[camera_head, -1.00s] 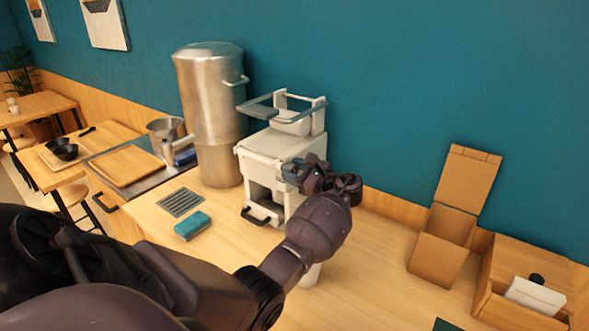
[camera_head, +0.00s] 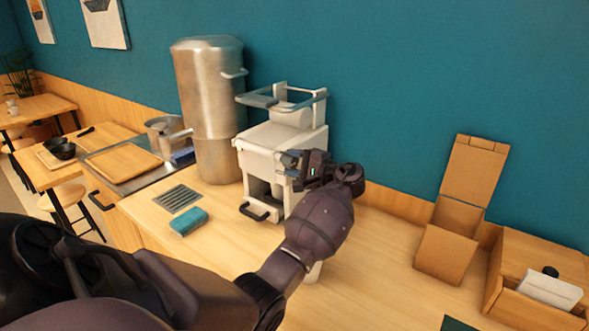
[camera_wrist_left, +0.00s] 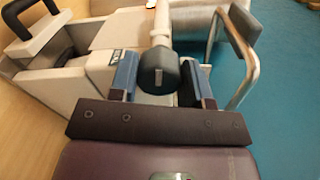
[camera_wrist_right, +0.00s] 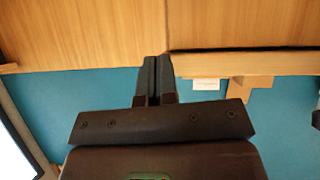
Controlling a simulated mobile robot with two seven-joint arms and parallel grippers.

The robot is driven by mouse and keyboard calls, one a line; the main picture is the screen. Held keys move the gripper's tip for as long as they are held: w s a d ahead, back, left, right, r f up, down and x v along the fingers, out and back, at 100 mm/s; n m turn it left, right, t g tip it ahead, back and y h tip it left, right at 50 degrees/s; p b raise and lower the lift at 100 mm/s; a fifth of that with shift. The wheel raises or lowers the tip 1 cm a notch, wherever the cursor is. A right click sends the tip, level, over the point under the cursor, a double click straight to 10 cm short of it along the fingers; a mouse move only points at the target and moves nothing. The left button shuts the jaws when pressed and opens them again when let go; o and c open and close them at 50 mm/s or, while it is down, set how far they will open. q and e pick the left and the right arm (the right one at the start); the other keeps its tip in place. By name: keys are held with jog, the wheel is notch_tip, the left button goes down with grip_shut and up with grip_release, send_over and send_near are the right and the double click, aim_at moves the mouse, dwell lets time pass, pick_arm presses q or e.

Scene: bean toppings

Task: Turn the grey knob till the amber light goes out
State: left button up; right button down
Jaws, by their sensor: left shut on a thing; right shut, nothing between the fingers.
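The white machine (camera_head: 268,140) stands on the counter against the teal wall, with a grey handle frame (camera_head: 318,95) on top. My left gripper (camera_head: 291,165) is at the machine's right front side. In the left wrist view my left gripper (camera_wrist_left: 160,82) is shut on the dark grey knob (camera_wrist_left: 158,70), one finger on each side of it. A pale shaft (camera_wrist_left: 162,22) runs back from the knob. No amber light can be made out in any view. My right gripper (camera_wrist_right: 153,78) shows only in its wrist view, shut and empty.
A tall steel container (camera_head: 205,110) stands left of the machine. A blue sponge (camera_head: 188,222) and a dark grate (camera_head: 178,198) lie in front. An open cardboard box (camera_head: 446,248) and a wooden holder (camera_head: 535,285) stand at right. The counter between machine and box looks clear.

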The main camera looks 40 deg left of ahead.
pick_arm(q)
jog(key=shift+f+n+b, duration=0.3)
jog(key=shift+n, duration=0.2)
jog(key=n+b, duration=0.3)
jog(key=n, duration=0.1)
jog(key=shift+r+n, duration=0.1)
jog(key=shift+n, duration=0.3)
pick_arm(e)
notch_tip(320, 180, down, 7)
jog(key=s+g, duration=0.1)
jog(key=s, duration=0.1)
jog(key=shift+r, duration=0.15)
jog(key=shift+d, duration=0.1)
jog(key=shift+w+r, duration=0.3)
jog(key=shift+w, duration=0.15)
